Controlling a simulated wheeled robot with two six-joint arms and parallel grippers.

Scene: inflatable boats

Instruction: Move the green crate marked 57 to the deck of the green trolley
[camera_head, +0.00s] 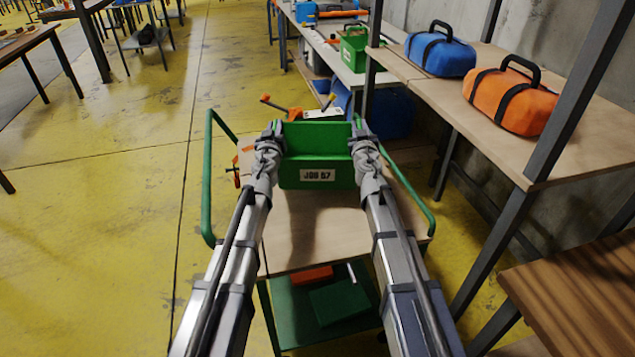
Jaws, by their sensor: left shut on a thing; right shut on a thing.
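The green crate (318,172) carries a white label that reads "JOB 57". It is upright between my two grippers, over the pale wooden deck (330,235) of the green trolley (207,185). I cannot tell whether its base touches the deck. My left gripper (273,135) is shut on the crate's left end near the rim. My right gripper (360,133) is shut on its right end near the rim. The crate hides the deck behind it.
An orange-handled tool (290,109) shows just behind the crate. The trolley's lower shelf (290,320) holds a green box (340,301) and an orange item (311,275). A bench at right holds orange (510,98) and blue (440,52) bags. Yellow floor (110,220) is clear at left.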

